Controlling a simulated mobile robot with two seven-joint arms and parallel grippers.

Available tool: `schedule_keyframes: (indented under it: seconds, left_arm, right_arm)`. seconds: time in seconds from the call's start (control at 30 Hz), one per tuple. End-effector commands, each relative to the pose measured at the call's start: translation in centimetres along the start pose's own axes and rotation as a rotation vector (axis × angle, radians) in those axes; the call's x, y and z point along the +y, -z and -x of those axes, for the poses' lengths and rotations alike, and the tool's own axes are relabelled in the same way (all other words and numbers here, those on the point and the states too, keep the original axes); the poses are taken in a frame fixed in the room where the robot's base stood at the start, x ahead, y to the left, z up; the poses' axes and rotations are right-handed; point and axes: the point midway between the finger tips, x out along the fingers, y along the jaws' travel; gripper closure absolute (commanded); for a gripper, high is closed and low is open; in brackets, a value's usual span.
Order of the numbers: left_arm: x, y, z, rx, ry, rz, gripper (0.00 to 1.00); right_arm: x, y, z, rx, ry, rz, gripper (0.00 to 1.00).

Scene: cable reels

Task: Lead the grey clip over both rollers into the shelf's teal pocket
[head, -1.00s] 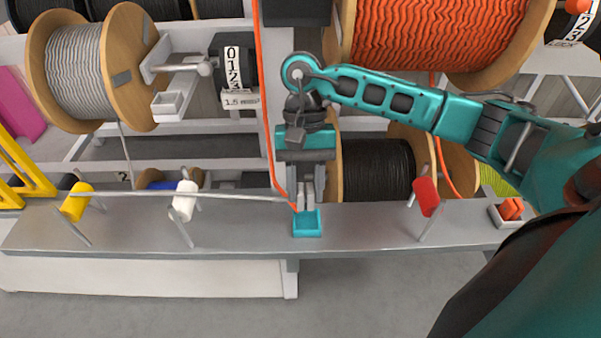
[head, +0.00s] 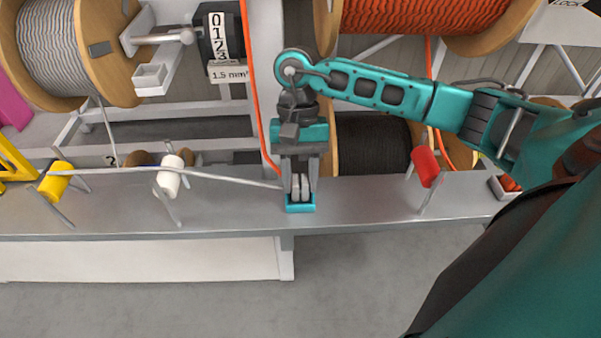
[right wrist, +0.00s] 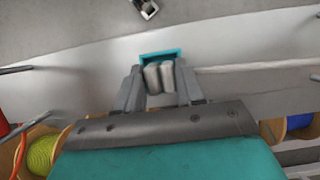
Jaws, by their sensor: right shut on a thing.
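My right gripper (head: 300,190) points down at the teal pocket (head: 300,208) on the grey shelf (head: 365,205). It is shut on the grey clip, which is mostly hidden between the fingers. In the right wrist view, the fingertips (right wrist: 159,78) are at the pocket's opening, with the teal rim (right wrist: 160,54) around the far side. A light grey cable (head: 235,181) runs left from the gripper across the white roller (head: 170,177) towards the yellow roller (head: 54,182). I cannot tell how it sits on the yellow one. My left gripper is out of view.
A grey cable reel (head: 62,45) hangs at the upper left, an orange reel (head: 430,15) at the upper right. A red roller (head: 425,167) stands right of the pocket. An orange cable (head: 254,95) hangs just left of my gripper. A black reel (head: 372,142) is behind.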

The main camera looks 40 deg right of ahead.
Motion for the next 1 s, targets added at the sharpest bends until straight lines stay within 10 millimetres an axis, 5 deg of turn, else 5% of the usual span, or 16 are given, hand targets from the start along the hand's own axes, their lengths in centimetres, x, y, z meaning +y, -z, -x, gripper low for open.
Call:
schedule_keyframes:
  seconds: [0.43,0.47,0.5,0.77,1.0]
  left_arm:
    - [0.02,-0.49,-0.45,0.002,-0.001,0.000,0.40]
    - [0.02,-0.49,-0.44,0.002,-0.001,0.000,0.40]
    - [0.02,-0.51,-0.43,0.002,-0.001,0.000,0.40]
    - [0.08,-0.73,-0.32,-0.002,-0.001,0.001,0.40]
    - [0.08,-0.74,-0.29,-0.002,-0.001,0.001,0.40]
  right_arm:
    - [-0.02,0.26,-0.68,0.000,0.000,0.001,0.93]
    - [-0.02,0.26,-0.68,0.000,0.000,0.001,0.61]
    - [-0.02,0.26,-0.68,0.000,0.000,0.001,0.57]
    - [-0.02,0.25,-0.69,0.000,0.000,0.001,0.33]
    - [-0.03,0.24,-0.68,-0.001,0.000,0.001,0.32]
